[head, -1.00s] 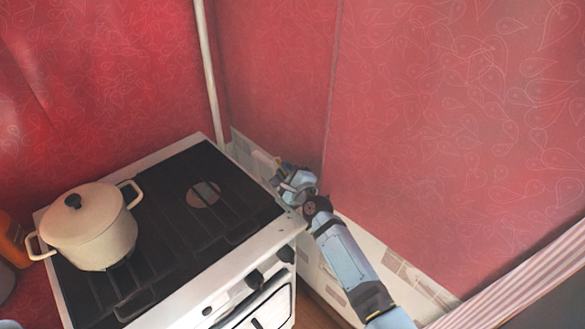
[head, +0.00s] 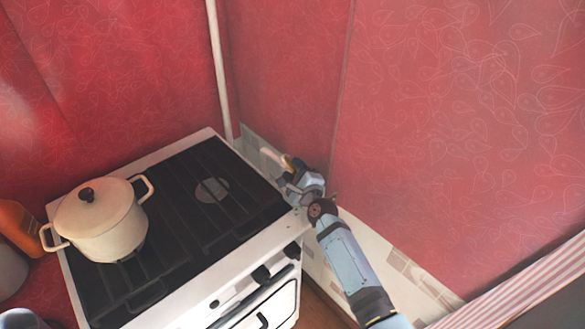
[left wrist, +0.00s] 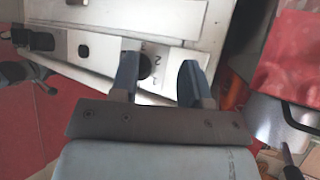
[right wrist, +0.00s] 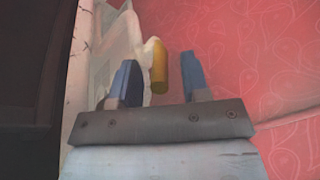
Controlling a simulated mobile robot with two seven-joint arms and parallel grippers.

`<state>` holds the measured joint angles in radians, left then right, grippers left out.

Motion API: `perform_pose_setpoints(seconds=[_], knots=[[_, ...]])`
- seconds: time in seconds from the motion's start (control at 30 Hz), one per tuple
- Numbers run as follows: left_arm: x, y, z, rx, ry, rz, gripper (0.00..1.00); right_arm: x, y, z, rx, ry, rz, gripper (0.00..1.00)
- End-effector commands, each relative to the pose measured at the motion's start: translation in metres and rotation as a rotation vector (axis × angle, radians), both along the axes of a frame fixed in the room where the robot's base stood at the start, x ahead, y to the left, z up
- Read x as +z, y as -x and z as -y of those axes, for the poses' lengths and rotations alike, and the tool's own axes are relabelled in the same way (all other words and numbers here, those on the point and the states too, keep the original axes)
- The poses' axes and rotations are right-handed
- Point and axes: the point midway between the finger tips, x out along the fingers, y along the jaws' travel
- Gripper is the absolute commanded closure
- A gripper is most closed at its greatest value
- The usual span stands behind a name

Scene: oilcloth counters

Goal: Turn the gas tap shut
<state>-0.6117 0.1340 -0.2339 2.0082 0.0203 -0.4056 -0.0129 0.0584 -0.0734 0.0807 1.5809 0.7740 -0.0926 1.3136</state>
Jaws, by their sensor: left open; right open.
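The gas tap's yellow handle (right wrist: 159,67) stands up between the two blue fingers of my right gripper (right wrist: 157,80) in the right wrist view, with a pale fitting behind it. The fingers are open, with a gap on each side of the handle. In the head view the right gripper (head: 290,171) is in the narrow space between the stove and the right wall. A bit of the yellow handle (head: 286,161) shows there, and the gripper hides the rest. My left gripper (left wrist: 160,72) is open and empty at a white panel; it is not seen in the head view.
The white stove (head: 190,305) with dark grates stands left of my right arm. A cream lidded pot (head: 100,228) sits on it. A pale pipe (head: 217,70) runs up the wall corner. An orange container (head: 18,226) is at the far left.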

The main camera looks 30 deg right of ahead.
Motion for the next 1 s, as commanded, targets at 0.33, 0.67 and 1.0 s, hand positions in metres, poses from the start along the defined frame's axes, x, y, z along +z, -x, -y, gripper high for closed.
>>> perform_pose_setpoints(seconds=[0.33,0.67,1.0], knots=[[-0.001,0.000,0.000,0.001,0.001,0.000,0.57,-0.001,0.055,-0.001,-0.001,-0.001,-0.001,0.58],[-0.001,0.000,0.000,0.001,0.001,-0.001,0.57,0.000,0.063,-0.001,-0.001,-0.001,0.001,0.58],[-0.024,0.000,0.001,0.003,0.008,-0.009,0.57,-0.006,0.076,0.035,0.118,0.210,-0.027,1.00]])
